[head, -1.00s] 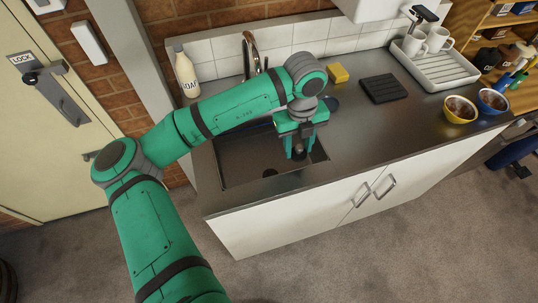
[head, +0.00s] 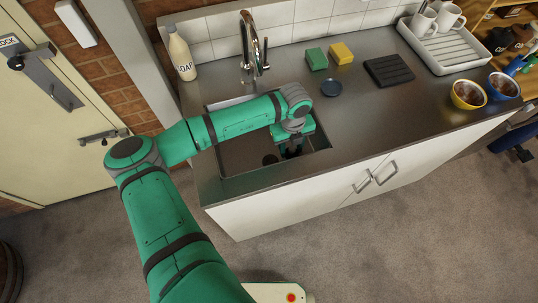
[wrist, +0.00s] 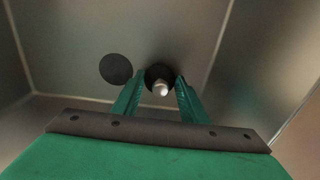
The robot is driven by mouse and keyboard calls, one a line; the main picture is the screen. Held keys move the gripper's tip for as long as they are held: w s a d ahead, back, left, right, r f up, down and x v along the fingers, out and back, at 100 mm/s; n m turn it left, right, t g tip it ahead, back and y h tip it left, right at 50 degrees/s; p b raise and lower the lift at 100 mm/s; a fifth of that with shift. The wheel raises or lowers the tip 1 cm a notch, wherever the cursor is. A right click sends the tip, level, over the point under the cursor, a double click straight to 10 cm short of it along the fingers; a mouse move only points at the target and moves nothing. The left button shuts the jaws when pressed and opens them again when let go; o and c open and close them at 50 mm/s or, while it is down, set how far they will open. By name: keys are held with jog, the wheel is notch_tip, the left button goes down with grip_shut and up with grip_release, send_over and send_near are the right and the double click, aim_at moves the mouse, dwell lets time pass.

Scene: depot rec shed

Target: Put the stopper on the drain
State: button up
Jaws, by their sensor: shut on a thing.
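The stopper (wrist: 161,77) is a dark round disc with a silver knob, seen in the wrist view between my fingertips. My gripper (wrist: 160,92) is shut on it. In the head view my gripper (head: 292,152) is down inside the sink basin (head: 235,158), toward its right side, and the stopper is hard to make out there. The drain (wrist: 115,69) is a dark round hole in the basin floor, left of the stopper and apart from it in the wrist view. In the head view the drain (head: 270,158) also lies left of my gripper.
A tap (head: 250,50) stands behind the sink, with a soap bottle (head: 181,55) to its left. Basin walls surround my gripper closely.

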aim_at(270, 162)
jog(key=a, duration=0.1)
jog(key=s+a, duration=0.1)
jog(key=a, duration=0.1)
jog(key=shift+r, duration=0.1)
jog(key=shift+s+a, duration=0.35)
jog(key=shift+a, duration=0.15)
jog(key=a, duration=0.1)
jog(key=s+a, duration=0.1)
jog(key=a, duration=0.1)
jog(key=shift+a, duration=0.2)
jog(key=shift+d+f, duration=0.1)
jog(key=shift+f, duration=0.55)
jog(key=shift+f, duration=0.15)
jog(key=o, duration=1.1)
jog(key=shift+o, duration=0.2)
jog(key=shift+w, duration=0.1)
